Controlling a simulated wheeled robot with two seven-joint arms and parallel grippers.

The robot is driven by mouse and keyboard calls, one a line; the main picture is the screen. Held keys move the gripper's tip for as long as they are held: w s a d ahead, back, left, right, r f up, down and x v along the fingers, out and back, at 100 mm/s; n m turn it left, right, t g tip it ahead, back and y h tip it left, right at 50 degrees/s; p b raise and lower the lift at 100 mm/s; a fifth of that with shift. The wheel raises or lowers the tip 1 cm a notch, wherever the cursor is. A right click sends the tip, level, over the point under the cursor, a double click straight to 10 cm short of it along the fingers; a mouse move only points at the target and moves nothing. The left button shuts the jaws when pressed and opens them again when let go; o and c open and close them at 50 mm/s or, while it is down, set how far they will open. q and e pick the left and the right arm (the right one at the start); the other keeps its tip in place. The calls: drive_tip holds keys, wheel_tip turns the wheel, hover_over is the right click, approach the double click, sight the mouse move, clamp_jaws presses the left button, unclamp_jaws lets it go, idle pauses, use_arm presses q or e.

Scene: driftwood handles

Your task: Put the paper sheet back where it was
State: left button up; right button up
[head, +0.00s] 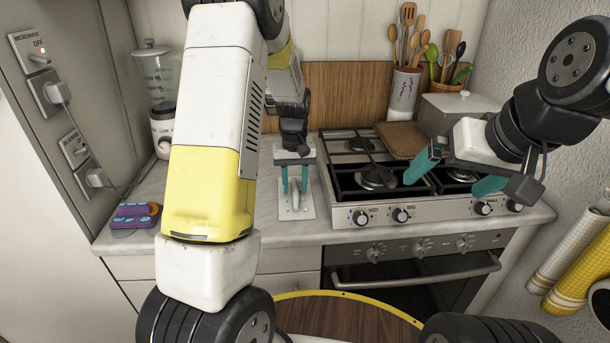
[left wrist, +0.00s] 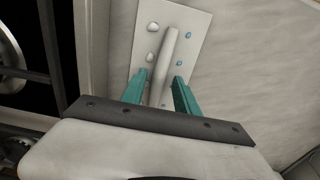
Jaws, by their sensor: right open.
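A white rectangular sheet-like panel (head: 297,213) lies on the countertop left of the stove. I cannot tell for sure that it is the paper sheet. A rounded grey-white bar (head: 295,197) and several small studs are on it. In the left wrist view the panel (left wrist: 192,27) is ahead and the bar (left wrist: 168,55) runs between my fingers. My left gripper (head: 294,181) is over the panel, its teal fingers open on either side of the bar, with gaps visible in the left wrist view (left wrist: 163,80). My right gripper (head: 441,187) is open and empty above the stove's right front.
The gas stove (head: 445,207) stands right of the panel. A blender (head: 160,95) and a purple object (head: 136,214) are at the left. Some bare counter (head: 266,222) surrounds the panel.

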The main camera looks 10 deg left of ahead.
sight(295, 189)
use_arm(q)
wheel_tip(295, 189, up, 12)
drive_tip(key=f, duration=0.1)
drive_tip(key=s+r+m+t+h, duration=0.1)
drive_tip(key=s+r+t+h, duration=0.15)
drive_tip(key=s+r, duration=0.75)
drive_tip(key=s+d+r+m+t, duration=0.1)
drive_tip(key=s+d+m+t, duration=0.1)
drive_tip(key=s, duration=1.2)
drive_tip(key=shift+s+d+r+m+t, duration=0.15)
drive_tip(key=shift+s+r+m+t, duration=0.2)
drive_tip(key=shift+t, duration=0.5)
drive_tip(key=shift+w+r, duration=0.1)
